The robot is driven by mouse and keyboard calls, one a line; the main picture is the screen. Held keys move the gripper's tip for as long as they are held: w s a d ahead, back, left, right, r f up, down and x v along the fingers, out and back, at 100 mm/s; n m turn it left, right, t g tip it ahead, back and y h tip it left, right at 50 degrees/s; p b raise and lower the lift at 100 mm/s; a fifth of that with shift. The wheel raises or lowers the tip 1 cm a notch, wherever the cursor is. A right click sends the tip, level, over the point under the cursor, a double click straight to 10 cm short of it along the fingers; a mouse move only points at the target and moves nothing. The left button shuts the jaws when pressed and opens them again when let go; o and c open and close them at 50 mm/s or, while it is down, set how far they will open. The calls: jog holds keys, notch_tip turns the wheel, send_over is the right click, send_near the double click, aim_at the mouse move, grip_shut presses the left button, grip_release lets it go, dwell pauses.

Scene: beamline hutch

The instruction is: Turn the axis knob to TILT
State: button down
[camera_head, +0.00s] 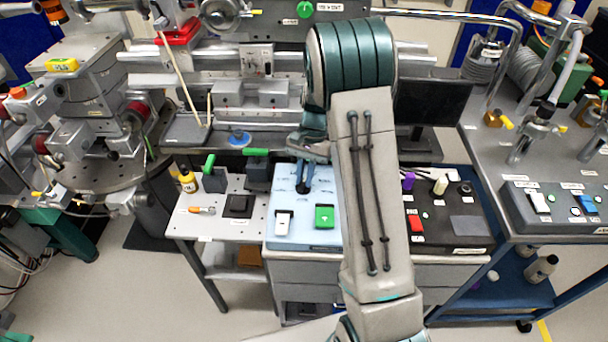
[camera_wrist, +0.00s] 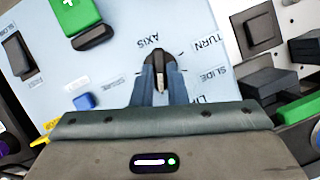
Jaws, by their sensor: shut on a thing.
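The dark axis knob (camera_wrist: 172,60) stands on a light blue panel (camera_wrist: 120,65) beside the AXIS label (camera_wrist: 147,41). My gripper (camera_wrist: 161,68) is shut on the knob, with one finger on each side. In the head view my gripper (camera_head: 304,178) reaches down onto the knob (camera_head: 302,188) at the panel's (camera_head: 275,196) middle. The labels TURN (camera_wrist: 209,40) and SLIDE (camera_wrist: 212,73) lie to the right of the knob in the wrist view. Another label (camera_wrist: 208,98) is partly hidden by my gripper. I cannot tell which label the knob points to, and I cannot read TILT.
A green switch (camera_head: 324,215) and a white switch (camera_head: 284,219) sit on the panel's near part. A blue button (camera_wrist: 84,101) is left of my gripper.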

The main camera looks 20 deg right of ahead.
dwell(0.4)
jog(key=c, duration=1.4)
grip_release()
jog(key=shift+c, duration=0.2)
jog(key=v, duration=1.4)
